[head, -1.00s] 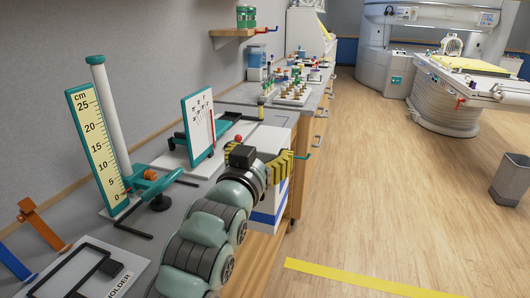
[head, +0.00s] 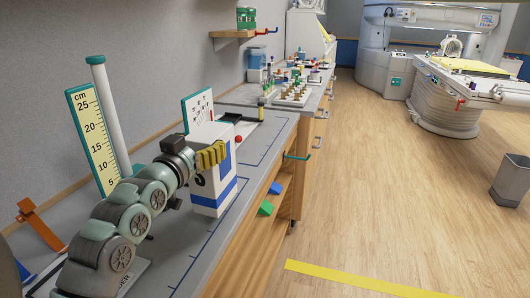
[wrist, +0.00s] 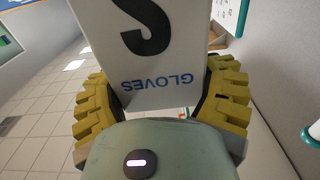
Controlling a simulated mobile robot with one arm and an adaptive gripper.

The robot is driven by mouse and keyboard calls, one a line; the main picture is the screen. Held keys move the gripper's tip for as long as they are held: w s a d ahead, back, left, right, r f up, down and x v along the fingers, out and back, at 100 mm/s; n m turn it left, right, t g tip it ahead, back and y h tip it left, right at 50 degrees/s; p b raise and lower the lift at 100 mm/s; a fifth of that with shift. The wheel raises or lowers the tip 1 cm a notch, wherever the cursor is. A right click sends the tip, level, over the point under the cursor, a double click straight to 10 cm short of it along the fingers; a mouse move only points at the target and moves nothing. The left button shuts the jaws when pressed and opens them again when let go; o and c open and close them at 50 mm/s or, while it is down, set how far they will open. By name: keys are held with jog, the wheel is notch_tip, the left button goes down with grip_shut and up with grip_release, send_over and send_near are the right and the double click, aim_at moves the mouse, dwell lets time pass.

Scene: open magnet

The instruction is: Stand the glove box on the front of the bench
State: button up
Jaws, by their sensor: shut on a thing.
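The glove box (head: 212,190) is white with a blue band and stands upright at the bench (head: 268,140), over the bench top near its front edge. I cannot tell whether its base touches the top. My gripper (head: 212,154) is shut on the upper part of the box. In the wrist view the yellow fingers (wrist: 160,100) clasp both sides of the glove box (wrist: 150,50), whose "GLOVES" print and black "S" appear upside down. My arm hides part of the bench left of the box.
A height scale (head: 92,135) with a white post stands at the left, and a white chart panel (head: 198,108) stands behind the box. A teal handle (head: 297,157) sticks out at the bench's front.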

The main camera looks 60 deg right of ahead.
jog(key=shift+w, duration=0.35)
notch_tip(320, 180, down, 3)
jog(key=shift+f, duration=0.3)
jog(key=o, duration=1.2)
jog(key=b+v, duration=0.2)
jog(key=v, duration=1)
jog(key=shift+a, duration=0.1)
